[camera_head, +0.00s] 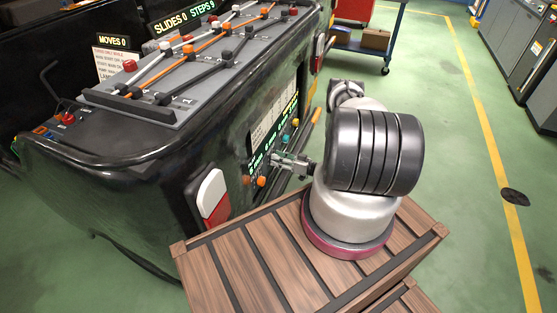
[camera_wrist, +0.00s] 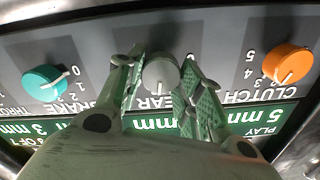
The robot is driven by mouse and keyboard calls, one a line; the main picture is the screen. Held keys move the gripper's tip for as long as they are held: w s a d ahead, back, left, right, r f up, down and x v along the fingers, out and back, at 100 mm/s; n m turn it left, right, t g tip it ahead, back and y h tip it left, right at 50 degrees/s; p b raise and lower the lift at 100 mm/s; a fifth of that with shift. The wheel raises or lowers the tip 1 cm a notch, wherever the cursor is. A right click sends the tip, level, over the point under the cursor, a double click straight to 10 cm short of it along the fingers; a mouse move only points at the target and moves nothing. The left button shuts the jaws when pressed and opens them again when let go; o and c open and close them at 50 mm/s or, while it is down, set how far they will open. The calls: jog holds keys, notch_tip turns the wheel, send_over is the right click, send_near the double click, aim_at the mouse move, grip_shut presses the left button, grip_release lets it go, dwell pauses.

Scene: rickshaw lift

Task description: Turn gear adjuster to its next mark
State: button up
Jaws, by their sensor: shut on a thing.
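The gear adjuster (camera_wrist: 161,74) is a grey round knob in the middle of a dark panel, seen in the wrist view with the label "GEAR" beside it. My gripper (camera_wrist: 160,80) has its two green padded fingers on either side of this knob, shut on it. The number marks around the knob are mostly hidden by the fingers. In the head view my gripper (camera_head: 277,160) reaches to the panel on the side of the black rickshaw body (camera_head: 130,190); the knob itself is hidden there.
A teal brake knob (camera_wrist: 45,83) is on the left and an orange clutch knob (camera_wrist: 288,62) on the right of the panel, both clear of my fingers. A green strip (camera_wrist: 290,112) with white text runs along the panel. A slatted wooden crate (camera_head: 240,265) stands beneath my arm.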

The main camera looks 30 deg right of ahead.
jog(key=shift+m, duration=0.8)
jog(key=o, duration=1)
jog(key=shift+d, duration=0.1)
jog(key=shift+s, duration=0.1)
jog(key=v, duration=1.1)
jog(key=shift+s+d, duration=0.3)
